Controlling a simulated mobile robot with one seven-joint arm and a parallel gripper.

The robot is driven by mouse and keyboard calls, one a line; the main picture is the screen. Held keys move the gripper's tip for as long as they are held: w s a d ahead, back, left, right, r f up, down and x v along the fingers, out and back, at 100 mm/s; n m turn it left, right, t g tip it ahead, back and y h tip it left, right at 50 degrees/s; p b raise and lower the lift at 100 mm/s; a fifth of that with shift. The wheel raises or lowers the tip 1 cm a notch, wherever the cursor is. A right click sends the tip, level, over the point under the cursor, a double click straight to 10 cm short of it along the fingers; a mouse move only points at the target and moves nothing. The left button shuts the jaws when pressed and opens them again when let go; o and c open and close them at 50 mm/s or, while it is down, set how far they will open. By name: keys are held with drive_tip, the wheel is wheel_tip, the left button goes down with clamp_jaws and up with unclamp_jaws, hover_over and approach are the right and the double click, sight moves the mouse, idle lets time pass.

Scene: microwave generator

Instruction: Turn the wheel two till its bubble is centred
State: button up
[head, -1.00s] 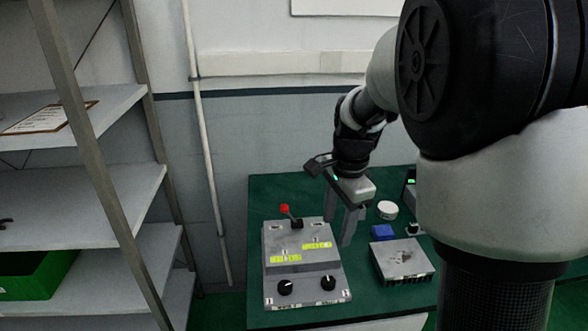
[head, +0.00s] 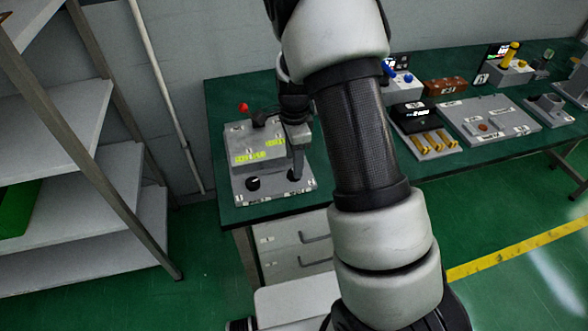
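The grey control box (head: 240,192) stands at the left end of the green bench, with a raised block at its back. The left black knob (head: 253,183) shows clear of my gripper. The right black knob (head: 293,176), which I take as wheel two, shows just under my gripper (head: 297,158). My gripper points down over the box's right side; I cannot tell whether its fingers touch the knob or are shut on it. Two yellow-green strips show on the block, the left one (head: 250,157) plainly and the right one partly covered. Any bubble is too small to make out.
A red-tipped lever (head: 244,107) rises behind the block, close to my gripper. A grey shelf unit (head: 80,150) stands at left. Other devices, including a wide grey panel (head: 490,122), line the bench to the right. My arm covers the bench's middle.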

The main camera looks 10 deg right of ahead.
drive_tip(key=shift+f, duration=2.3)
drive_tip(key=shift+c, duration=0.2)
drive_tip(key=c, duration=1)
